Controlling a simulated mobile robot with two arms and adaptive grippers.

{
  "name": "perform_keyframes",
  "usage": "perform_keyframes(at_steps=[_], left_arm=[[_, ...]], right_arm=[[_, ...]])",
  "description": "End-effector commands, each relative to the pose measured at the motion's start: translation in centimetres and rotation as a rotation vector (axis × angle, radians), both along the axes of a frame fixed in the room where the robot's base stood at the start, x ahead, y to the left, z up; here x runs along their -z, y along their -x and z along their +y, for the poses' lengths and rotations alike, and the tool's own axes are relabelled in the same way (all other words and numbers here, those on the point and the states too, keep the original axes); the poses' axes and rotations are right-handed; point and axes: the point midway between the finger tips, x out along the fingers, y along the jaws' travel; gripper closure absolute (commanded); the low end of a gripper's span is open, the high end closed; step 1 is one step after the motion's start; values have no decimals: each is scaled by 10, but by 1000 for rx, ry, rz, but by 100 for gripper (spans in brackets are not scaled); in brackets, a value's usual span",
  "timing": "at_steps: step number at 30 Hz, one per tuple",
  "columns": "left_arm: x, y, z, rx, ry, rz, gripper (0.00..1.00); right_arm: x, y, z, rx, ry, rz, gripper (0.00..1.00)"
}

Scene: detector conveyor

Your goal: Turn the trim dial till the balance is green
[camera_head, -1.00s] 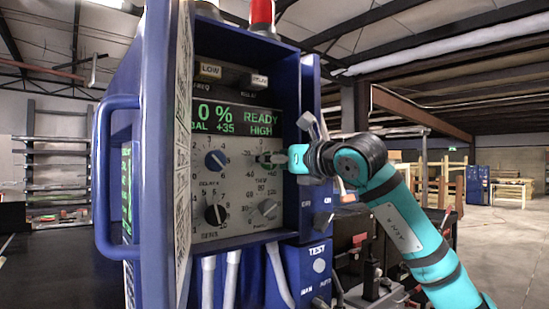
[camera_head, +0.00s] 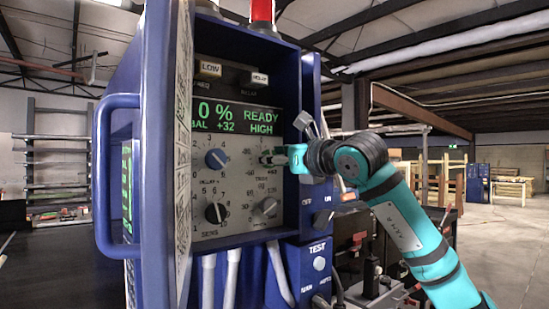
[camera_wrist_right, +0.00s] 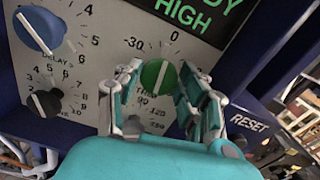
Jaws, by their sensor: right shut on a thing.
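The trim dial is a green-faced knob (camera_wrist_right: 158,75) with a pale pointer line, on the grey control panel (camera_head: 235,180) of a blue cabinet. My right gripper (camera_wrist_right: 160,85) has its fingers on both sides of the dial and is shut on it. In the head view the right gripper (camera_head: 278,158) reaches into the cabinet from the right and mostly covers the dial. The display (camera_head: 238,117) reads "0 %", "BAL +32", "READY" and "HIGH" in green letters. My left gripper is not in view.
A blue delay knob (camera_head: 216,159) and a black sens knob (camera_head: 215,213) sit left of the trim dial, with a grey knob (camera_head: 265,207) below it. The cabinet's side wall is close to my right arm. A blue handle (camera_head: 101,175) stands at the left.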

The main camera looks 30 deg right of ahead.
Motion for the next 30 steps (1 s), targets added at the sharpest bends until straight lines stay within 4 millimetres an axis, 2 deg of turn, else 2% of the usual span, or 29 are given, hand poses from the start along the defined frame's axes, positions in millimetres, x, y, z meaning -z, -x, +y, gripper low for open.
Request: perform_keyframes(at_steps=[30], left_arm=[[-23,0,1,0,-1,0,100]], right_arm=[[0,1,3,0,930,-76,92]])
